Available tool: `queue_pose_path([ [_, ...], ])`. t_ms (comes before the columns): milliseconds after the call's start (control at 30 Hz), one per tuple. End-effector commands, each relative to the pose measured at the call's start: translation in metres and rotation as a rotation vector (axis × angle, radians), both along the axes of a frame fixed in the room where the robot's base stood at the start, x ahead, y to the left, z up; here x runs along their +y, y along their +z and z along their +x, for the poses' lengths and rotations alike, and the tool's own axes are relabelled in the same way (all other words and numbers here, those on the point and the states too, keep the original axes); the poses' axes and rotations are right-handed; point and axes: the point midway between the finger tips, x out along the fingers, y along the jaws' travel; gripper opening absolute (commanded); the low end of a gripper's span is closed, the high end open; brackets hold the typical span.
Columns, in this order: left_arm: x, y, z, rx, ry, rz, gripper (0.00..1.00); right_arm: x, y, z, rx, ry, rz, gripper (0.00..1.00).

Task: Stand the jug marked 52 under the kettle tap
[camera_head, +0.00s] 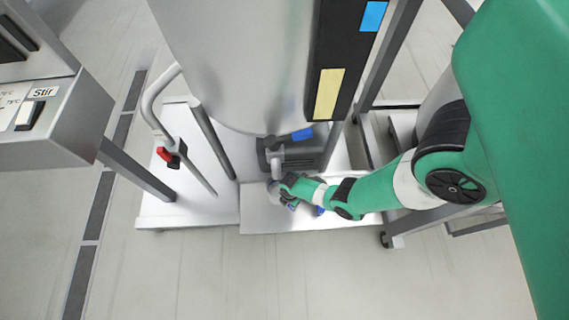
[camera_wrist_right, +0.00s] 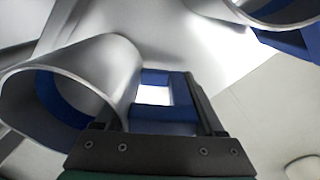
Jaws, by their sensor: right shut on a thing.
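The kettle (camera_head: 235,60) is a large steel vessel, with a dark grey tap assembly (camera_head: 300,155) low at its front. My right gripper (camera_head: 283,190) is low in front of the tap, over the steel platform. In the right wrist view it (camera_wrist_right: 160,120) is shut on the blue handle of a steel jug (camera_wrist_right: 120,75), an open cylinder at the left. No number shows on this jug, so I cannot tell whether it is 52. Its exact place relative to the tap outlet is hidden by my gripper. My left gripper is out of view.
Another round steel rim (camera_wrist_right: 275,12) with a blue part shows at the upper right of the wrist view. A red-tipped lever (camera_head: 162,154) and bent pipe (camera_head: 150,100) stand left of the kettle. A panel marked Stir (camera_head: 70,120) is at far left. The floor in front is clear.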

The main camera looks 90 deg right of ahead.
Motion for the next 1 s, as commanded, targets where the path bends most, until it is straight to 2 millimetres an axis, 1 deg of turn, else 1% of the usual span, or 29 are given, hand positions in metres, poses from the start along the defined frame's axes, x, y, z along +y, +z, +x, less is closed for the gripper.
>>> queue_pose_path([
  [800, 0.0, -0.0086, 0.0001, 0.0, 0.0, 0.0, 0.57, -0.0001, -0.0088, 0.0003, -0.001, 0.0, -0.001, 0.06],
  [1000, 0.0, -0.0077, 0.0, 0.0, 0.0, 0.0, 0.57, -0.0001, -0.0078, 0.0003, -0.001, 0.0, -0.001, 0.06],
])
